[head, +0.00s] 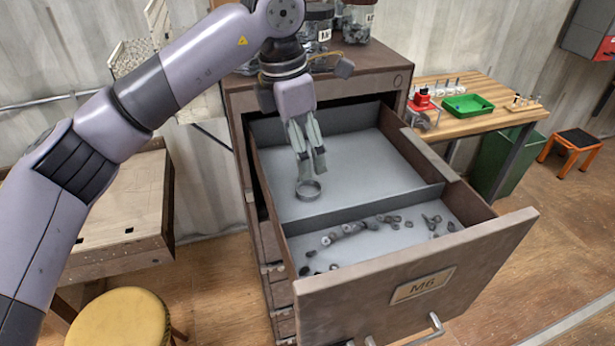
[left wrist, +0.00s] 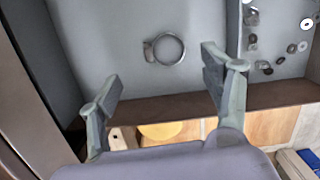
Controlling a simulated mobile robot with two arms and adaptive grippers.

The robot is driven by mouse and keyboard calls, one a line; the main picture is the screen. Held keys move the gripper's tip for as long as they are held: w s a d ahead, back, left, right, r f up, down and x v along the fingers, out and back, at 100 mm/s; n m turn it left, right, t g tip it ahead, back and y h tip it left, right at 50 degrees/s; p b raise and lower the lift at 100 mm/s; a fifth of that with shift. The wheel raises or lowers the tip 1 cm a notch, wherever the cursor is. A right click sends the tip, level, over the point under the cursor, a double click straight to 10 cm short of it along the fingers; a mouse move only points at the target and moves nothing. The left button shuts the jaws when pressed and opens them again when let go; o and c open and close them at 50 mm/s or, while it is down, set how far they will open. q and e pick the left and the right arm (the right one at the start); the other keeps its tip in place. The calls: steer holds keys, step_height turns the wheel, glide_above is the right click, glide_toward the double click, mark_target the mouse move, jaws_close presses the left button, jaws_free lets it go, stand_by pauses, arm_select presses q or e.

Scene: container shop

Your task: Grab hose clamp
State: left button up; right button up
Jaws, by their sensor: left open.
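The hose clamp (head: 308,190) is a grey metal ring with a small screw housing. It lies on the floor of the rear compartment of the open drawer (head: 415,265), close to the compartment's left side. It also shows in the left wrist view as a ring (left wrist: 168,49), beyond the fingertips. My left gripper (head: 309,166) points down into the drawer just above the clamp, and its fingertips overlap the clamp's far edge in the head view. In the left wrist view its fingers (left wrist: 160,75) are spread with nothing between them. My right gripper is not in view.
A divider (head: 365,208) separates the rear compartment from the front one, which holds several small nuts and bolts (head: 350,228). Drawer walls surround both. Jars (head: 357,22) stand on the cabinet. A workbench (head: 470,116) is at right, a yellow stool (head: 122,318) at lower left.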

mark_target(308, 190)
arm_select(q)
steer(key=shift+f, duration=0.65)
steer(key=shift+s+f+p, duration=0.1)
steer(key=shift+f+p, duration=0.1)
steer(key=shift+p, duration=0.1)
steer(key=f+p, duration=0.1)
steer(key=f, duration=0.1)
steer(key=f+p, duration=0.1)
steer(key=f, duration=0.1)
steer(key=shift+s+d+f+p, duration=0.1)
steer(key=shift+d+p, duration=0.25)
steer(key=shift+d, duration=0.05)
steer(key=shift+f, duration=0.35)
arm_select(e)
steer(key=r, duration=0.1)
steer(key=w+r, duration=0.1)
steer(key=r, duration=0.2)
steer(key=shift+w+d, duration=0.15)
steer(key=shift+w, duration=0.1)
arm_select(q)
steer(key=shift+c, duration=0.3)
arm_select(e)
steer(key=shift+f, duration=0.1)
arm_select(q)
steer(key=c, duration=0.9)
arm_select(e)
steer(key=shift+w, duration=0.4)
